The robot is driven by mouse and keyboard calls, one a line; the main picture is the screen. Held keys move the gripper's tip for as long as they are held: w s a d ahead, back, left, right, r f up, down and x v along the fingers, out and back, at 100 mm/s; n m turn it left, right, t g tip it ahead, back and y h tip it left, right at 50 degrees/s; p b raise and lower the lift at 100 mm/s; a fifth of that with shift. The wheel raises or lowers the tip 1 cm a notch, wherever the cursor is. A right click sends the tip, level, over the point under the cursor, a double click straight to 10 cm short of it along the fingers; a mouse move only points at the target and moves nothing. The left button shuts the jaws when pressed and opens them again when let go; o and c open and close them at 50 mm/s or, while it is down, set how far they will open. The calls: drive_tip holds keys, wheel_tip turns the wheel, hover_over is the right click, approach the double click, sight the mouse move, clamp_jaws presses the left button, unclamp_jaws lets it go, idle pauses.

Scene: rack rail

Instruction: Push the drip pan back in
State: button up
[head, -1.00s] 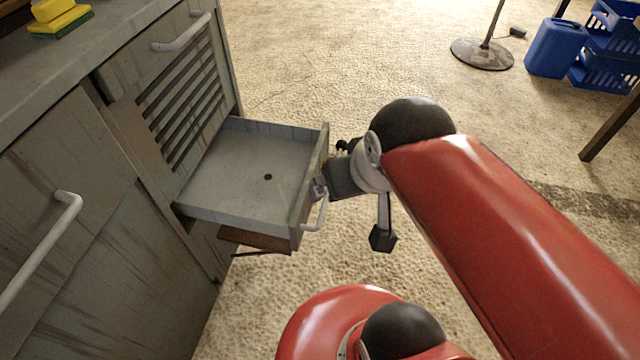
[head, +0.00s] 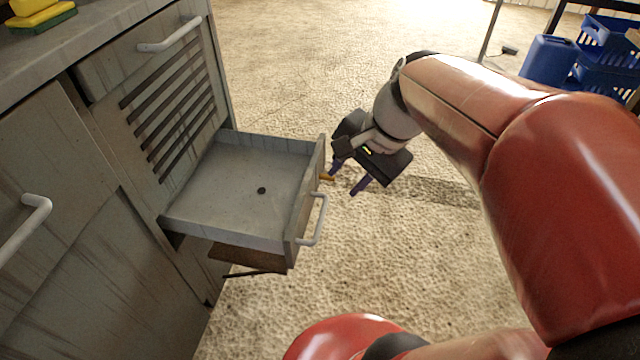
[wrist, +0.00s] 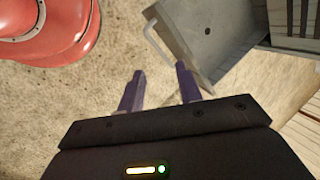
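The drip pan (head: 236,190) is a shallow grey drawer pulled well out of the grey cabinet, with a small dark hole in its floor. Its front panel carries a white bar handle (head: 317,220). In the wrist view the pan (wrist: 206,52) and its handle (wrist: 158,38) lie beyond the fingers. My gripper (head: 344,184) is just right of the pan's front panel, near the far end of the handle. Its two purple fingers (wrist: 159,88) are spread with nothing between them. In the head view the fingers appear apart from the handle.
The cabinet (head: 80,190) has a slatted panel, doors and another white handle (head: 22,228). A brown board (head: 246,260) shows under the pan. A yellow and green sponge (head: 40,14) lies on top. Blue crates and a jug (head: 549,62) stand far right. Floor right of the pan is open.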

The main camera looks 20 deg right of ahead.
drive_tip(key=w+d+f+m+b, duration=0.1)
drive_tip(key=m, duration=0.1)
drive_tip(key=w+d+f+m+y+b, duration=0.1)
drive_tip(key=w+d+f+m, duration=0.1)
drive_tip(key=w+d+f+m+y+b, duration=0.1)
drive_tip(key=w+f+m, duration=0.1)
drive_tip(key=shift+w+d+f+m, duration=0.1)
drive_tip(key=shift+w+d+m, duration=0.1)
drive_tip(key=shift+d+m, duration=0.1)
drive_tip(key=c, duration=0.5)
drive_tip(key=w+d+f+m, duration=0.1)
drive_tip(key=d+m, duration=0.1)
drive_tip(key=w+d+f+m+t+y+b, duration=0.1)
drive_tip(key=w+d+m, duration=0.1)
drive_tip(key=w+d+f+m+y+b, duration=0.1)
drive_tip(key=m, duration=0.1)
drive_tip(key=shift+w+d+f+t, duration=0.3)
drive_tip(key=shift+w+d, duration=0.1)
clamp_jaws()
drive_tip(key=b, duration=0.3)
approach(312, 178)
drive_tip(key=shift+x, duration=3.1)
drive_tip(key=shift+s+d+f, duration=0.1)
drive_tip(key=shift+s+f, duration=0.05)
drive_tip(key=shift+f, duration=0.05)
